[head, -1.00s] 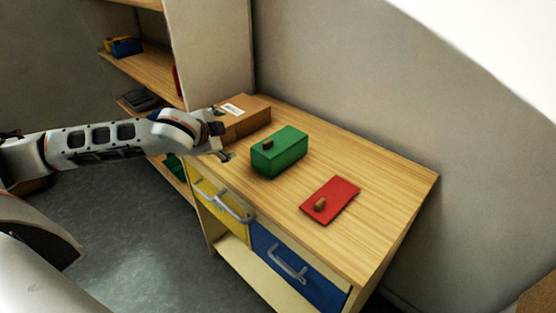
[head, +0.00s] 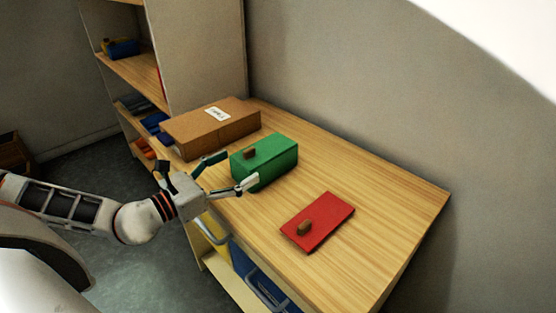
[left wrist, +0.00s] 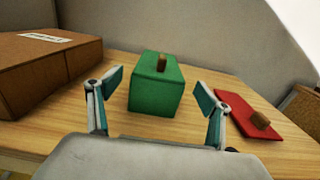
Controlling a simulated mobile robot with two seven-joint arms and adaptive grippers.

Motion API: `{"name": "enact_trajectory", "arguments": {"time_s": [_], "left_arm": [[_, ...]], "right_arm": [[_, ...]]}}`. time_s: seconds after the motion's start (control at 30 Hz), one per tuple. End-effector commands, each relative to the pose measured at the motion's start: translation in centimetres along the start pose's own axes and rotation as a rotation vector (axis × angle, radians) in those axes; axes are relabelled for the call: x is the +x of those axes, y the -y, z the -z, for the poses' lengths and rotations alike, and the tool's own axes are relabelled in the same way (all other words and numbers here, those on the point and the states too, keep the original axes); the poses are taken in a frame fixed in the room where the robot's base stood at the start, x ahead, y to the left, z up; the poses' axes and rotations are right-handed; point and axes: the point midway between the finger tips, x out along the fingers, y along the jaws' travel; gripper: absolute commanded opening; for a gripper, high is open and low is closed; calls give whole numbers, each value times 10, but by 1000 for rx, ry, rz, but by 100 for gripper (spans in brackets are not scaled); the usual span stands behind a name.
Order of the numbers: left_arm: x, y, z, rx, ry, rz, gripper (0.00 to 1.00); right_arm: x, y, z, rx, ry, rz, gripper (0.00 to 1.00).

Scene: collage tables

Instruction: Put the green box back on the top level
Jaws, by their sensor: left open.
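The green box (head: 277,160), with a small brown knob on top, stands on the wooden tabletop between a brown cardboard box and a red lid. My left gripper (head: 230,172) is open at the table's front edge, with its fingers pointing toward the green box. In the left wrist view, the green box (left wrist: 156,88) is ahead and appears between the two spread fingers (left wrist: 158,108); nothing is held. The shelf unit (head: 135,75) stands at the back left; its top level is cut off by the picture's edge. My right gripper is not in view.
The cardboard box (head: 212,126) with a white label lies left of the green box. The red lid (head: 318,221) with a brown knob lies to the right. Blue and yellow drawers with grey handles are under the tabletop. The table's right part is clear.

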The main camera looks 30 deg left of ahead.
Motion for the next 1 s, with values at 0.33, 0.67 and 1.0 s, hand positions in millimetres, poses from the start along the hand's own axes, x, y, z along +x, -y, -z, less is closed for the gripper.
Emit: {"name": "enact_trajectory", "arguments": {"time_s": [0.33,0.67,1.0], "left_arm": [[23,1,-3,4,6,3,79],[58,-1,-8,4,8,3,79],[78,-2,-4,3,2,1,79]], "right_arm": [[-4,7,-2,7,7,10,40],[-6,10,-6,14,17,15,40],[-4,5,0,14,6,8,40]]}}
